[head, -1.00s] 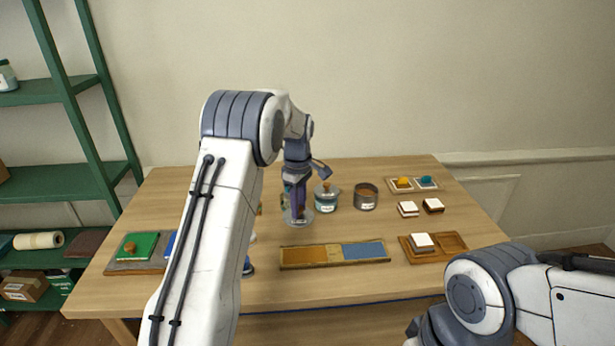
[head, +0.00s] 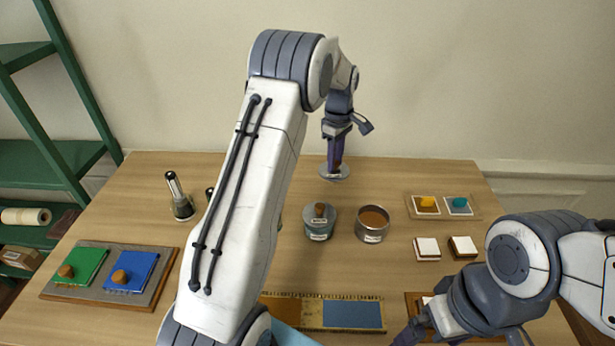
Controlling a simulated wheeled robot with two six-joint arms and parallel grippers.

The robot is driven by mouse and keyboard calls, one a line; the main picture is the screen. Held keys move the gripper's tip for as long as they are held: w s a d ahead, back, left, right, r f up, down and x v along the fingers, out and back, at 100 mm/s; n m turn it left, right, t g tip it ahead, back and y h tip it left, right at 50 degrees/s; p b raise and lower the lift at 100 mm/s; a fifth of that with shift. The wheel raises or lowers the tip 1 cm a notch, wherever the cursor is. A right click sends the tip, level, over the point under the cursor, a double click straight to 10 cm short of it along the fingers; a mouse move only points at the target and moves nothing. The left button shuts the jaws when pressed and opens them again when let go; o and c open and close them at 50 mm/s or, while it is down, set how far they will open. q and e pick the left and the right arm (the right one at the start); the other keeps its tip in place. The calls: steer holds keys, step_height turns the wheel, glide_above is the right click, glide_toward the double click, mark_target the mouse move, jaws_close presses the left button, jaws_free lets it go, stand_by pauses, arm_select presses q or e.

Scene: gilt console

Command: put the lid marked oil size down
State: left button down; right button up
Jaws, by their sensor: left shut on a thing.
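A round grey lid (head: 341,174) is at the back of the table, under my left gripper (head: 334,165). My left gripper points down and is shut on the lid, its fingers hiding the knob. I cannot tell whether the lid touches the wood, and no marking on it is readable. An open metal tin (head: 373,237) with brown contents stands in front and to the right.
A tray (head: 444,214) with yellow and teal heaps lies at the right, with two small blocks before it. A board (head: 168,268) with green and blue pads is at the left. My left arm hides the table's middle left.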

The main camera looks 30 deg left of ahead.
arm_select(q)
steer(key=shift+w+a+f, duration=0.1)
steer(key=shift+w+a, duration=0.15)
steer(key=a+f+p, duration=0.1)
steer(key=a+f, duration=0.1)
steer(key=a, duration=0.1)
steer(key=s+a+f+p, duration=0.1)
steer(key=a+f, duration=0.1)
steer(key=a, duration=0.2)
steer(key=a+f+p, duration=0.1)
steer(key=a+f, duration=0.1)
steer(key=a, duration=0.2)
steer(key=shift+s+f, duration=0.25)
steer(key=shift+f, duration=0.1)
step_height(320, 180, down, 3)
steer(key=shift+f+p, duration=0.1)
steer(key=shift+p, duration=0.75)
steer(key=shift+f, duration=0.4)
steer(key=shift+f, duration=0.1)
steer(key=c, duration=0.6)
jaws_free()
